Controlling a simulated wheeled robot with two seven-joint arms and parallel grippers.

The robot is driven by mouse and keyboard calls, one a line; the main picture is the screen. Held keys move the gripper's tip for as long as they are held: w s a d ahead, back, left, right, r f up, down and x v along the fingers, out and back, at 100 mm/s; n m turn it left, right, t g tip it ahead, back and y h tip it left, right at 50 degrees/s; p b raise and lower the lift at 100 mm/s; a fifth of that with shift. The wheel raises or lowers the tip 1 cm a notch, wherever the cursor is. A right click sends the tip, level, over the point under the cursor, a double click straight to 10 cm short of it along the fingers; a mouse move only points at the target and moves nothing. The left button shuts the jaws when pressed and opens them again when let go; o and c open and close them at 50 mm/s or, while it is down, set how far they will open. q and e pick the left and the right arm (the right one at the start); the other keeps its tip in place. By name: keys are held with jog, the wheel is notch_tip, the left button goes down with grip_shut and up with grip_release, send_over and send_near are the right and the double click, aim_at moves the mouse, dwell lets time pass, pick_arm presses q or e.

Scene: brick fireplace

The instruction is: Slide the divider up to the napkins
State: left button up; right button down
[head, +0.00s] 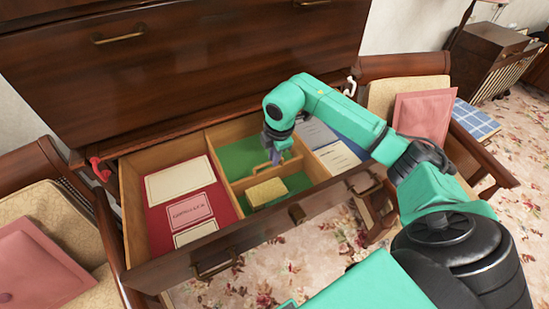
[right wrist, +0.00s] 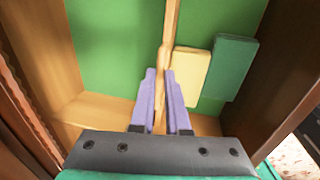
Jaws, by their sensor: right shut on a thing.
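The divider is a thin light-wood strip (head: 238,184) across the green-lined middle of the open drawer; the right wrist view shows it from above (right wrist: 169,38). My right gripper (head: 277,154) is shut on the divider, its purple fingers (right wrist: 160,100) on either side of it. A cream folded stack (head: 266,191), which looks like napkins, lies in the front section. In the right wrist view the cream piece (right wrist: 190,75) is close beside the divider, with a dark green piece (right wrist: 229,68) beyond it. Whether cream and divider touch is unclear. My left gripper is not in view.
The drawer's left section has a red lining with cards (head: 180,180). The right section holds pale papers (head: 336,156) and a blue item (head: 349,131). Wooden drawer walls bound the green section. Chairs with pink cushions (head: 425,115) flank the drawer.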

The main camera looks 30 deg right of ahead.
jog(key=shift+w+f, duration=0.1)
jog(key=shift+w, duration=0.1)
jog(key=c, duration=0.9)
grip_release()
jog(key=shift+r, duration=0.35)
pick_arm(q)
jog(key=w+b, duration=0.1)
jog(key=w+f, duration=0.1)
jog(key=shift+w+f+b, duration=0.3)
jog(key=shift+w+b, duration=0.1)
pick_arm(e)
jog(key=s+r, duration=0.1)
jog(key=r, duration=0.3)
jog(key=s+r, duration=0.1)
jog(key=r, duration=0.4)
jog(key=s+r, duration=0.1)
jog(key=r, duration=0.3)
jog(key=shift+a+r, duration=0.15)
jog(key=shift+r, duration=0.2)
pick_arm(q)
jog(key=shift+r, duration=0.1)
pick_arm(e)
jog(key=shift+r, duration=0.1)
